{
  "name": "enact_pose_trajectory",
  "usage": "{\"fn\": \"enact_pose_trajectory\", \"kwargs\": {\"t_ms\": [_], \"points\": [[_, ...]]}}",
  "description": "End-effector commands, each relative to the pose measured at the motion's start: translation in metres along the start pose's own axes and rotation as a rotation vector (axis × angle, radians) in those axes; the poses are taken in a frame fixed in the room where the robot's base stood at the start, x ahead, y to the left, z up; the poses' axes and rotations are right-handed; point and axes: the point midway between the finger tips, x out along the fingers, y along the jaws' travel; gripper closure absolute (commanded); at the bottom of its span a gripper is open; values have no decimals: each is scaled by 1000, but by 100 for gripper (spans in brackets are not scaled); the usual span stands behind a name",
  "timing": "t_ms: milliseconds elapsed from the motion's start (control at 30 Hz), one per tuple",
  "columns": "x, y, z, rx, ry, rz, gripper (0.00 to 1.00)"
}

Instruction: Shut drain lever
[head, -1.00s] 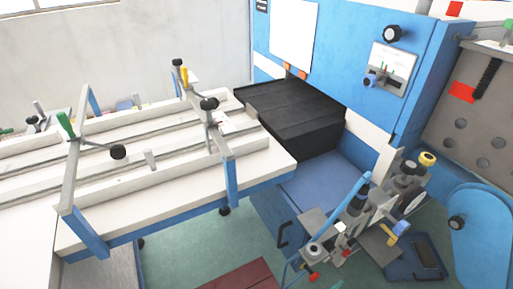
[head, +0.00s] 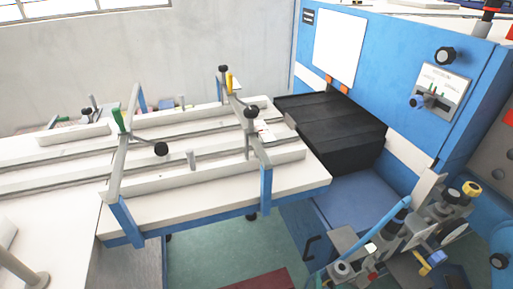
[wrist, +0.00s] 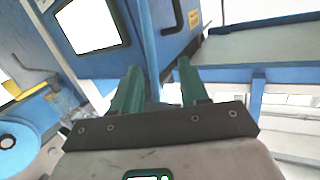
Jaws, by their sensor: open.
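My gripper (wrist: 159,75) shows in the wrist view with its two green fingers apart and nothing held between them. Beyond the fingers is a blue upright bar (wrist: 149,40) on blue machine framing; I cannot tell the gap between them. No lever is clearly marked as the drain lever. In the head view, a blue-handled rod (head: 387,224) slants over a grey mechanism at the lower right, with a yellow handle (head: 432,262) beside it. A yellow handle (wrist: 14,87) also shows at the left of the wrist view. My gripper is outside the head view.
A blue machine (head: 405,85) with a black stepped cover (head: 330,125) stands at the right. A white table (head: 215,195) with clamp frames and rails fills the left and middle. Green floor (head: 215,255) shows below, with a dark red mat (head: 255,280).

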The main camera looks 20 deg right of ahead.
Motion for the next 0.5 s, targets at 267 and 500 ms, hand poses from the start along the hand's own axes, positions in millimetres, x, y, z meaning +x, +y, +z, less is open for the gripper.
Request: {"fn": "enact_pose_trajectory", "kwargs": {"t_ms": [267, 500], "points": [[-24, -52, 5, -101, -342, -416, 56], [-68, -47, 12, -246, -719, -563, 56]]}}
